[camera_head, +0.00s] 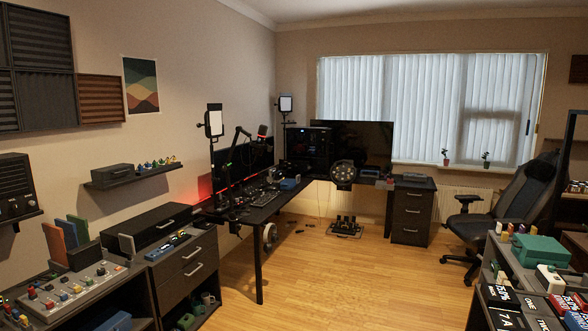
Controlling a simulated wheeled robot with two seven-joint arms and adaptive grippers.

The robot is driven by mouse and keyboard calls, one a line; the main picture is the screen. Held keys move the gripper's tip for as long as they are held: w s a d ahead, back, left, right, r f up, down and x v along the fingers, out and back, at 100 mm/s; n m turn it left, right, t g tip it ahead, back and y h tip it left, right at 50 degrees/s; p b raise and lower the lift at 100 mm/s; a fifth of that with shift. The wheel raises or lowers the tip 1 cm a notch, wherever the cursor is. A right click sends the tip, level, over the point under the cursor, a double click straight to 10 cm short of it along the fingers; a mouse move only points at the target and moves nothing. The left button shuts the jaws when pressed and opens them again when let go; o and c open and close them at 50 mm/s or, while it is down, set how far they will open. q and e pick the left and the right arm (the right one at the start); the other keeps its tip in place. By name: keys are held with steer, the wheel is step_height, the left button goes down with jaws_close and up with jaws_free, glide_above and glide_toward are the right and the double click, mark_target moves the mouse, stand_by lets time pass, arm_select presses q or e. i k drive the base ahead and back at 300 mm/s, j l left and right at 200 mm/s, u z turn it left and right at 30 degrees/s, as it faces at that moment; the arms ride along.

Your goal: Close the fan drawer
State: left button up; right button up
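No drawer in view is clearly marked as the fan drawer, and I cannot tell which one it is. A dark drawer unit (411,212) with several light handles stands by the far right end of the desk; its drawers look shut. A dark cabinet (186,267) at the left has two drawers with pale handles. A dark case with a handle (148,227) sits behind it. A round wheel-like object (343,171) is at the desk's far part, and a pale round object (270,236) is under the desk. Neither of my grippers is in view.
The wooden floor (335,285) is open in the middle. An office chair (505,207) stands at the right. A pedal set (345,227) lies on the floor near the desk (258,212). A cluttered shelf unit (505,292) fills the lower right, and a cluttered bench (75,292) the lower left.

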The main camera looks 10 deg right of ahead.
mark_target(292, 164)
steer(key=i+l+z, duration=0.25)
steer(key=i, duration=0.25)
steer(key=i+z, duration=0.3)
steer(key=i, duration=6.4)
steer(key=l, duration=0.1)
